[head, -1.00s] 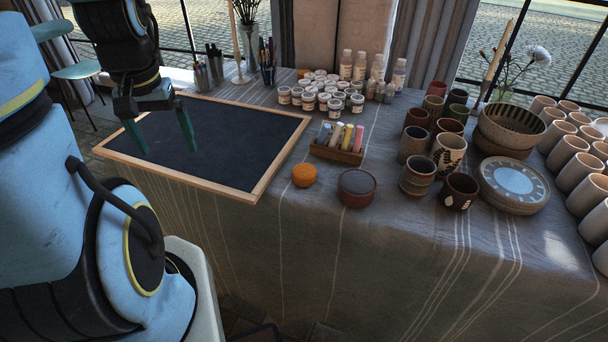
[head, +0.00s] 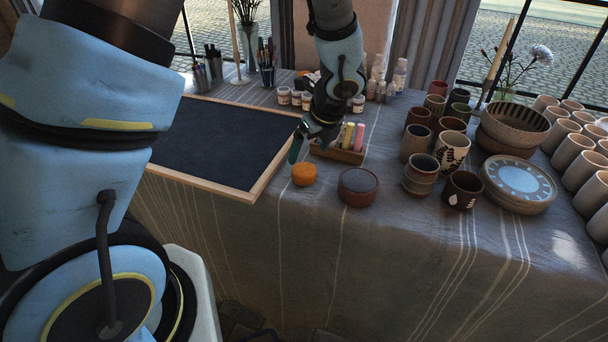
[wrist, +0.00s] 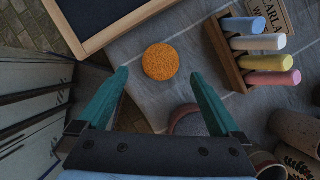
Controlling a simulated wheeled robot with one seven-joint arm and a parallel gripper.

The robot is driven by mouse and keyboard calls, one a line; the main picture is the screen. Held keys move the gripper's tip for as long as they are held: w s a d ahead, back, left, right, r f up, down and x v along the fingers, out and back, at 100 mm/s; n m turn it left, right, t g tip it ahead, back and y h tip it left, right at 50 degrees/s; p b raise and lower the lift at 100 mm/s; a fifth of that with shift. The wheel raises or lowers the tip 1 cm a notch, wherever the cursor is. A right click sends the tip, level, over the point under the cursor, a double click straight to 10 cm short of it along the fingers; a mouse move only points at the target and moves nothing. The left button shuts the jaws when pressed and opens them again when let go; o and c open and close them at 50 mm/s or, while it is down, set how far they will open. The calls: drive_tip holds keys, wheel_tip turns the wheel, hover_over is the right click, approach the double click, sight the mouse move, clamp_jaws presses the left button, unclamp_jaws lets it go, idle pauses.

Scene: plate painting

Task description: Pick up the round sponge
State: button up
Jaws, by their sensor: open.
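The round sponge (head: 304,174) is orange and lies on the cloth-covered table between the framed black board and a dark red round pot. In the wrist view the sponge (wrist: 161,62) shows whole, ahead of and between the fingertips. My gripper (wrist: 163,76) has its two green fingers spread wide with nothing between them. In the head view my gripper (head: 300,148) hangs just behind the sponge, apart from it; one finger is hidden or hard to make out.
The wooden-framed black board (head: 228,143) lies left. A wooden box (head: 340,154) of coloured chalk-like sticks stands behind the sponge. The round pot (head: 357,188) stands close at right. Mugs (head: 450,150) and stacked plates (head: 518,185) fill the right. The front cloth is clear.

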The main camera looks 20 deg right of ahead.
sight(304, 168)
drive_tip(key=shift+x, duration=4.35)
drive_tip(key=shift+s+d+f, duration=0.1)
drive_tip(key=shift+s+d, duration=0.05)
drive_tip(key=c, duration=1.3)
wheel_tip(304, 168, up, 10)
drive_tip(key=shift+r+p, duration=0.1)
drive_tip(key=shift+p, duration=0.4)
drive_tip(key=o, duration=0.9)
drive_tip(key=c, duration=0.7)
